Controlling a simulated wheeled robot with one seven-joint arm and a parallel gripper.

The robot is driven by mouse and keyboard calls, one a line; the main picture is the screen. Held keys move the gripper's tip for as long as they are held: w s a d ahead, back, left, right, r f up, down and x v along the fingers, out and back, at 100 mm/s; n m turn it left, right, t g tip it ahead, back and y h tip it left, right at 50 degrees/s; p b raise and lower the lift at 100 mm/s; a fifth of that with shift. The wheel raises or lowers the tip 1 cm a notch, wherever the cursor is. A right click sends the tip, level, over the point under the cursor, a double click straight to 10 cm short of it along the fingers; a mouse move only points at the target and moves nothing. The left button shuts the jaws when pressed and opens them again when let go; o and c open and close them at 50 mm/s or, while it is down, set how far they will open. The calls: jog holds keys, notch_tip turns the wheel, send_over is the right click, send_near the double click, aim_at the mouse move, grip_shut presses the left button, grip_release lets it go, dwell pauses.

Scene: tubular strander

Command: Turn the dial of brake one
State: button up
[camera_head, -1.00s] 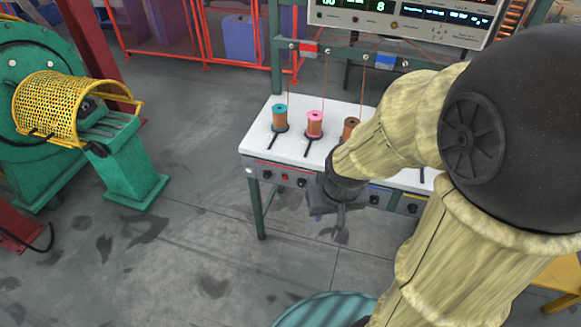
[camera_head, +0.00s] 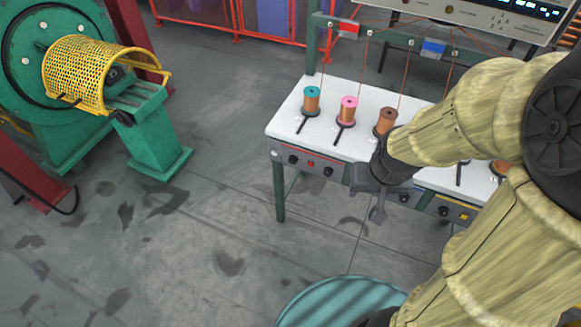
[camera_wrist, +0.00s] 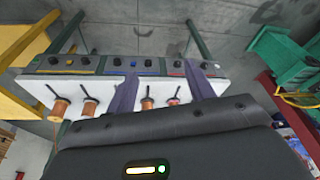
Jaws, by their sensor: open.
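The bench front carries several small panels with black dials. The leftmost panel in the head view has a red button (camera_head: 311,164) between two dark dials, a left dial (camera_head: 293,159) and a right dial (camera_head: 328,172). No label is readable, so I cannot tell which dial is brake one's. My gripper (camera_head: 377,212) hangs in front of the bench edge, right of the red-button panel, apart from its dials. In the wrist view, my gripper (camera_wrist: 160,77) is open and empty, its fingers spread across the panel row. The red-button panel (camera_wrist: 190,64) lies by the right finger.
The white bench top (camera_head: 290,117) holds upright spools, including a teal-topped one (camera_head: 311,101) and a pink one (camera_head: 348,111). A green machine with a yellow mesh guard (camera_head: 88,70) stands left. A teal ribbed round object (camera_head: 335,300) is low in front. Grey floor is clear between them.

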aim_at(292, 162)
jog(key=w+a+f+m+t+b, duration=0.1)
jog(key=w+a+f+t+b, duration=0.3)
jog(key=w+a+f+b, duration=0.55)
jog(key=w+a+f+m+t+b, duration=0.2)
jog(key=w+a+f+t+b, duration=0.3)
jog(key=w+f+b, duration=0.7)
jog(key=s+a+f+m+t+h+b, duration=0.1)
jog(key=a+f+t+h+b, duration=0.1)
jog(key=a+f+b, duration=0.3)
jog(key=s+a+f+m+t+h+b, duration=0.1)
jog(key=a+f+t+h+b, duration=0.2)
jog(key=f+b, duration=0.8)
jog(key=a+b, duration=0.2)
jog(key=b, duration=0.1)
jog(key=shift+a+f+m, duration=0.2)
jog(key=shift+m, duration=0.2)
jog(key=b+x, duration=0.2)
jog(key=x, duration=0.6)
jog(key=b+x, duration=0.3)
jog(key=x, duration=0.6)
jog(key=shift+d, duration=0.25)
